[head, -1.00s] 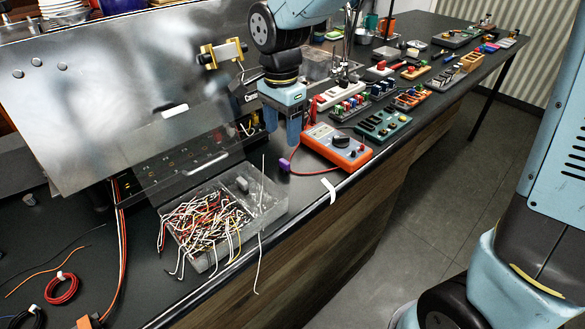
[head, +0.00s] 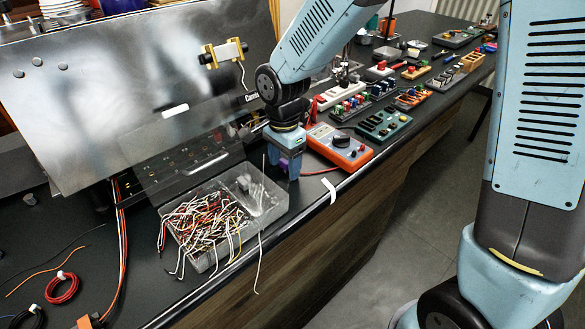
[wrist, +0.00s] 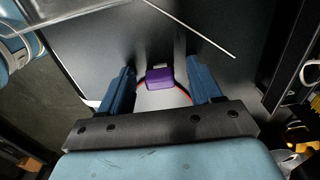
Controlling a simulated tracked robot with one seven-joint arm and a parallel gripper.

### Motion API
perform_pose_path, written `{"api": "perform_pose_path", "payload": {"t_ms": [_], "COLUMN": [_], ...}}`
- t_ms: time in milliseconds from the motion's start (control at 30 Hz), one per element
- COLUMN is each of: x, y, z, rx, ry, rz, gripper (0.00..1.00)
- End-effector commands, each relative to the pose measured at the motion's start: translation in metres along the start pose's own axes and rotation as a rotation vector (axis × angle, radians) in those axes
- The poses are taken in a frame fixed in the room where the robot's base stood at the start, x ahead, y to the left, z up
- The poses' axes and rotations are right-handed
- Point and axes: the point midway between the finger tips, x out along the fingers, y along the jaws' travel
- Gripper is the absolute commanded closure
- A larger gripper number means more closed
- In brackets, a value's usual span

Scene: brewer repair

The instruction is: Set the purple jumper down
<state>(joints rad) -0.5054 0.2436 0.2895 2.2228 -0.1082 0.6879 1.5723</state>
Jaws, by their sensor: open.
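The purple jumper (wrist: 159,78) is a small block on the dark bench top, with a red lead curving by it. In the wrist view it sits between the two blue fingers of my gripper (wrist: 162,86), with a gap on each side. The fingers are open and do not appear to touch it. In the head view my gripper (head: 290,170) is low at the bench, and the jumper (head: 283,165) is partly hidden by a finger.
A clear bin of loose wires (head: 215,225) stands left of my gripper, with one white wire poking up. An orange multimeter (head: 338,146) lies to the right. A reflective metal panel (head: 130,90) stands behind. The bench's front edge is close, with a white tag (head: 329,191).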

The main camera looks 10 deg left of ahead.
Motion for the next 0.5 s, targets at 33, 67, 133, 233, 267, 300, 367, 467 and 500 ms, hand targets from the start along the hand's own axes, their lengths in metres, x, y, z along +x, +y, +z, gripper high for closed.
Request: {"api": "perform_pose_path", "payload": {"t_ms": [33,67,133,233,267,300,367,467,500], "x": [0.0003,0.0002,0.0000,-0.0001,-0.0001,-0.0001,-0.0002,-0.0002,-0.0002], "y": [0.0000,0.0000,0.0000,0.0000,0.0000,0.0000,0.0000,0.0001,0.0001], "z": [0.0000,-0.0001,-0.0001,-0.0002,-0.0003,-0.0003,-0.0004,-0.0005,-0.0005], "rx": [0.000,0.000,0.000,0.000,0.000,0.000,0.000,0.000,0.000], "ry": [0.000,0.000,0.000,0.000,0.000,0.000,0.000,0.000,0.000], "rz": [0.000,0.000,0.000,0.000,0.000,0.000,0.000,0.000,0.000], "gripper": [0.36,0.36,0.36,0.42,0.45,0.49,0.54,0.64,0.68]}}
